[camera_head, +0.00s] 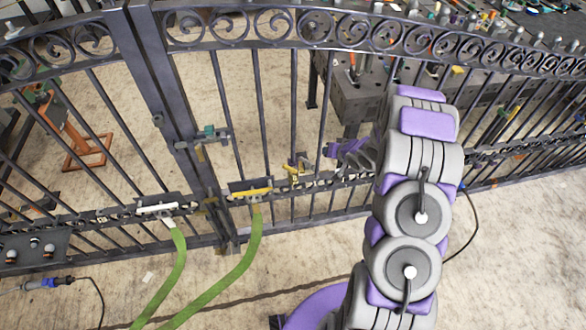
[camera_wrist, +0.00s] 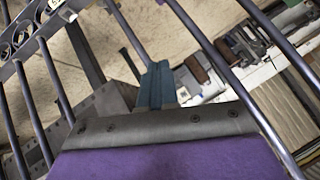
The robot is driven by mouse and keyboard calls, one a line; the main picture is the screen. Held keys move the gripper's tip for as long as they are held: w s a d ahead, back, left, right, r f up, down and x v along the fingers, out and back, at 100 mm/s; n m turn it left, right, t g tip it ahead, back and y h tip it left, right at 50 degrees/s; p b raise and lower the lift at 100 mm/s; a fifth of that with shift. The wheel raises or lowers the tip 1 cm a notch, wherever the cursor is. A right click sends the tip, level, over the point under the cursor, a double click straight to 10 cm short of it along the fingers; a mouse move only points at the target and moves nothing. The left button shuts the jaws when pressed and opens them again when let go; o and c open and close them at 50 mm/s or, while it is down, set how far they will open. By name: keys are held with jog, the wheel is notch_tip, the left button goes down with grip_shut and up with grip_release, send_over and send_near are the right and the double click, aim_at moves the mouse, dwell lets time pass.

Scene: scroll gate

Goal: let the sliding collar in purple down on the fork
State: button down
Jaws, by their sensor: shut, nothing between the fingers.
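In the head view a small purple part (camera_head: 301,159), which looks like the sliding collar, is by an upright bar of the black gate. A small yellow piece (camera_head: 289,170) sits just below and left of it; I cannot tell if this is the fork, or whether the two touch. My gripper (camera_head: 328,150) is to the right of the purple part, close to it in the picture, with a small gap. In the wrist view my gripper's teal fingers (camera_wrist: 157,70) are together and empty, among the gate's bars. The collar is not clear there.
The gate (camera_head: 262,100) has upright bars and a scrolled top rail. A teal latch (camera_head: 208,132) and a yellow handle (camera_head: 250,192) and white handle (camera_head: 158,208) with green straps are to the left. A cluttered workbench (camera_head: 355,95) stands behind the bars.

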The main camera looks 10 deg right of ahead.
notch_tip(320, 180, down, 6)
jog(key=s+a+r+m+y, duration=0.1)
jog(key=a+y, duration=0.1)
jog(key=y, duration=0.1)
jog(key=t+b, duration=0.1)
jog(key=b, duration=0.3)
send_near(288, 166)
jog(key=d+x, duration=0.1)
jog(key=x, duration=0.5)
jog(key=shift+w+a+f+y, duration=0.2)
jog(key=shift+w+a+y, duration=0.1)
jog(key=shift+a+y, duration=0.15)
jog(key=shift+d, duration=0.4)
